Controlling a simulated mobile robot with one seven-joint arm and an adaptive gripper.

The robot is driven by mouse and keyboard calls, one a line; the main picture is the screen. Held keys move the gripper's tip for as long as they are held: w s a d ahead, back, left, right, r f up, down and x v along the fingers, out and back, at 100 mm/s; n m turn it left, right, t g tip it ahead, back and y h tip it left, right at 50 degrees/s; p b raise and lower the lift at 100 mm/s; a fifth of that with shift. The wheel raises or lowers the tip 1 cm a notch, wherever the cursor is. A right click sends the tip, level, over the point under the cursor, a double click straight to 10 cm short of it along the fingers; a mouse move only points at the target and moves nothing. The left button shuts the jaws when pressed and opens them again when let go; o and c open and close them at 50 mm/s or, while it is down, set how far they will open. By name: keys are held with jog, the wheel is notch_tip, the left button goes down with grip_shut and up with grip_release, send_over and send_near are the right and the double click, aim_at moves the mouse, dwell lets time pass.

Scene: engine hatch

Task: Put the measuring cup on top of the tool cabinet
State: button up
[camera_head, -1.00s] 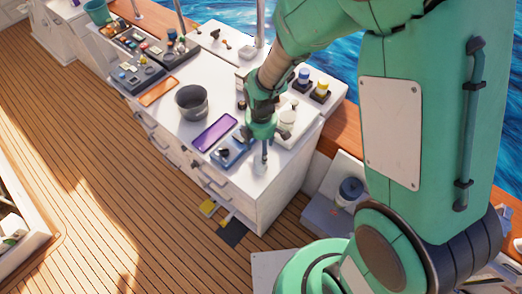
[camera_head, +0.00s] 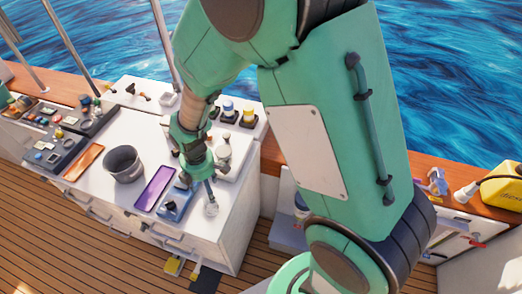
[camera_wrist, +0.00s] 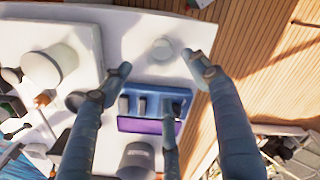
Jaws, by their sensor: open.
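A small pale, cloudy cup (camera_head: 211,208), which looks like the measuring cup, stands on the near right corner of a white cabinet top (camera_head: 120,125). The cabinet has drawers and may be the tool cabinet. The cup also shows in the wrist view (camera_wrist: 162,48). My gripper (camera_head: 200,186) is open just above that corner. In the wrist view the fingertips of my gripper (camera_wrist: 157,64) lie left and right of the cup, with nothing held. I cannot tell how high the fingertips are above the cup. A third finger shows lower in that view.
Close by are a blue tray with dark slots (camera_wrist: 150,103), a purple phone-like slab (camera_head: 154,188) and a grey pot (camera_head: 124,163). A white jar (camera_wrist: 50,66) stands on a raised white panel. My arm covers the right side. Wooden deck (camera_head: 70,250) is in front.

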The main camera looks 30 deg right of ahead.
jog(key=s+d+r+m+t, duration=0.1)
jog(key=s+d+r+m, duration=0.25)
jog(key=r, duration=0.55)
jog(key=s+d+r+m+t, duration=0.25)
jog(key=d+r+m, duration=0.2)
jog(key=r, duration=0.45)
jog(key=s+d+r+m, duration=0.4)
jog(key=r+m, duration=0.1)
jog(key=r, duration=0.5)
jog(key=s+d+r+m+t, duration=0.2)
jog(key=s+r+m, duration=0.3)
jog(key=s, duration=0.3)
jog(key=shift+d+r+m, duration=0.4)
jog(key=shift+d, duration=0.25)
jog(key=shift+s+f, duration=0.1)
notch_tip(320, 180, down, 8)
jog(key=b, duration=0.8)
